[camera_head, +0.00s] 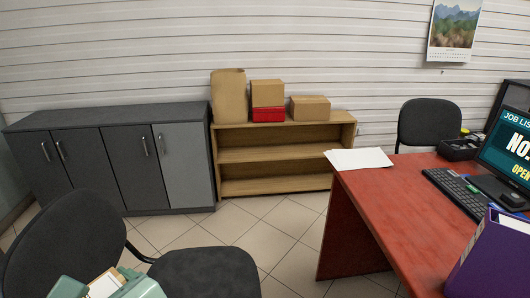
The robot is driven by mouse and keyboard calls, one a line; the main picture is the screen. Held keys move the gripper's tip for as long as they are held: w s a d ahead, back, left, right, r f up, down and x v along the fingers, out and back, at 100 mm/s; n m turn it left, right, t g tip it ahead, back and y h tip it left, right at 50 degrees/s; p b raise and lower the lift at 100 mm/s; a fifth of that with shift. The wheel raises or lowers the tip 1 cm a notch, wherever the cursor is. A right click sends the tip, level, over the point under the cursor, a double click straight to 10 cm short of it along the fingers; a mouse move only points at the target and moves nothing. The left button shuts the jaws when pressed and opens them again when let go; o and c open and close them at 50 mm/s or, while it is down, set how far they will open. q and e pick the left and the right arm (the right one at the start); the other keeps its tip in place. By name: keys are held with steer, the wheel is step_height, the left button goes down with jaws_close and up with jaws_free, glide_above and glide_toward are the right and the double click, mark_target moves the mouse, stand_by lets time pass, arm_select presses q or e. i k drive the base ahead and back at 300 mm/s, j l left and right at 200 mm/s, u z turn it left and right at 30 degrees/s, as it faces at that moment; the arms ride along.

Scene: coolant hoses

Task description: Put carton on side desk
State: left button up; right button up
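Brown cartons stand on top of the low wooden shelf: a tall one (228,97) at the left, a smaller one (267,92) stacked on a red box (268,114), and a low wide one (310,108) at the right. I cannot tell which carton the task means. A red-topped desk (405,205) stands at the right; I cannot tell if it is the side desk. At the bottom left edge, teal parts (140,286) flank a tan and white piece (103,284); they are cut off, and I cannot tell whether they are my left gripper. My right gripper is not in view.
An open wooden shelf (270,154) and grey cabinets (110,165) line the wall. A dark chair (205,273) fills the lower left. The desk bears papers (358,159), a keyboard (458,191), a monitor (512,150) and a purple binder (492,260). Tiled floor (265,215) is clear between.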

mark_target(439, 251)
steer(key=z, duration=0.45)
steer(key=i+l+z, duration=0.1)
steer(key=z, duration=0.75)
steer(key=i+z, duration=0.1)
steer(key=z, duration=0.3)
